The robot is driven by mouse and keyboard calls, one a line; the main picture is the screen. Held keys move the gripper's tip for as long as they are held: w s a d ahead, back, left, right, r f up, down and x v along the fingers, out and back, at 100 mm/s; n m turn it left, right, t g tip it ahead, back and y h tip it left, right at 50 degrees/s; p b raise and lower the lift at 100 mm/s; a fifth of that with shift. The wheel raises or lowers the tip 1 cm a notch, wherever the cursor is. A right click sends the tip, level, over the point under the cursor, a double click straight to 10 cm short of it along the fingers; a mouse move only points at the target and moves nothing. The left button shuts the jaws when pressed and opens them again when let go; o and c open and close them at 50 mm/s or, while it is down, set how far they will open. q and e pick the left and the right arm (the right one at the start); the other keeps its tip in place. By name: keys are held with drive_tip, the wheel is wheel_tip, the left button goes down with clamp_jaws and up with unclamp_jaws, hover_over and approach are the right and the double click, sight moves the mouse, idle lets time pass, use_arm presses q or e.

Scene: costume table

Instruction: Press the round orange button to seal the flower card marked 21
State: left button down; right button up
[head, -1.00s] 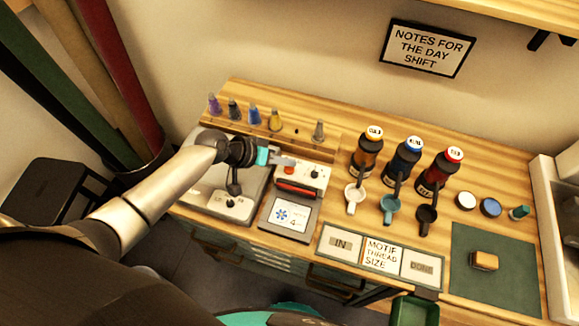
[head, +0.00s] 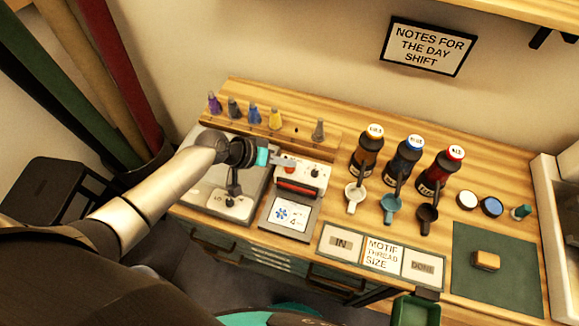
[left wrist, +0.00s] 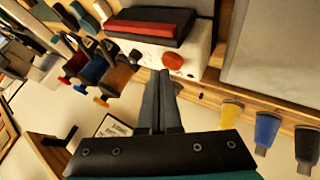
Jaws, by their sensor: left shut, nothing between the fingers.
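The round orange button (head: 289,169) sits on top of a small white sealing machine (head: 314,181) with a red bar. My right gripper is out of view.
A grey machine (head: 205,195) stands left of the sealing machine, under my left arm. Several coloured cones (head: 254,114) stand on the ledge behind. Bottles (head: 404,160) and cups (head: 390,207) are to the right. A tray (head: 342,243) marked IN and DONE lies in front.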

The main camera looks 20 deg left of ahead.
sight(286, 170)
use_arm(q)
drive_tip(key=shift+f+b, duration=0.35)
drive_tip(key=shift+f, duration=0.15)
idle(0.6)
idle(0.3)
drive_tip(key=shift+r+p, duration=0.8)
drive_tip(key=shift+r, duration=0.05)
wheel_tip(286, 170, up, 5)
drive_tip(key=p, duration=0.4)
drive_tip(key=shift+r+p, duration=0.1)
drive_tip(key=shift+p, duration=0.3)
